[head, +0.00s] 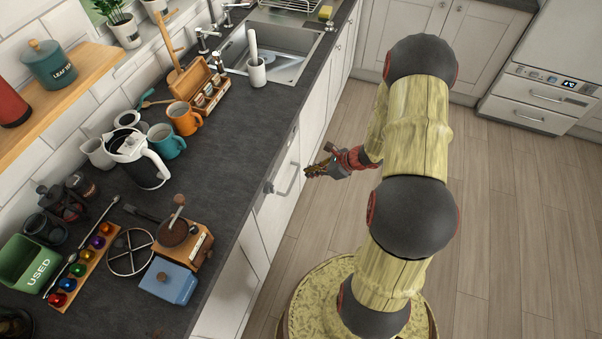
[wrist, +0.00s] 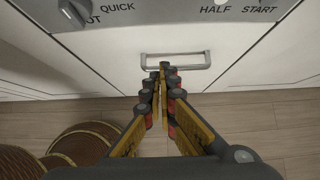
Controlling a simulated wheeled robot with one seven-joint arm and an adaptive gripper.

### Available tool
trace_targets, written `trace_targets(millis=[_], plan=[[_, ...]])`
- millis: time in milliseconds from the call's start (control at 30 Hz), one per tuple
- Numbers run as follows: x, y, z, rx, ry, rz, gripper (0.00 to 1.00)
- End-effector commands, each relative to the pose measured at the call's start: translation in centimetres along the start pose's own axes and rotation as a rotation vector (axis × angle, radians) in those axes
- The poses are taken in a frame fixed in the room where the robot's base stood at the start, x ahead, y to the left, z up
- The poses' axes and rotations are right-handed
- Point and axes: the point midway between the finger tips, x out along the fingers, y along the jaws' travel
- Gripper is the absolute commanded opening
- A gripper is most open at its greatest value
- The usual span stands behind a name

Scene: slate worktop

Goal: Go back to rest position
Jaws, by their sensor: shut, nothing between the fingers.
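My gripper (head: 318,170) hangs in front of the cabinet fronts, past the worktop's front edge and over the floor side. In the wrist view my gripper (wrist: 162,72) is shut, with its fingertips together and nothing between them. The fingers point toward a white front with a metal bar handle (wrist: 176,61). The fingertips overlap the handle in that picture, but I cannot tell whether they touch it. My arm bends above my round base at the right of the head view.
The slate worktop (head: 235,165) holds a white kettle (head: 140,155), an orange mug (head: 185,118), a teal mug (head: 165,141), a coffee grinder (head: 185,240), a blue box (head: 168,281) and a green bin (head: 32,263). A sink (head: 275,50) lies at the back. The wooden floor (head: 510,220) at right is clear.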

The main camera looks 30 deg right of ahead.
Motion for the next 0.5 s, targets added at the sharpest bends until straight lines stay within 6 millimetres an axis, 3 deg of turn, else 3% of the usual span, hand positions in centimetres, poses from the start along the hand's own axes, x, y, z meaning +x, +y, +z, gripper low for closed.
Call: trace_targets(millis=[200, 500], plan=[[-1.8, 0.1, -0.1, 0.002, 0.001, 0.001, 0.0], [-2.0, 0.1, -0.2, -0.008, 0.001, 0.002, 0.0]])
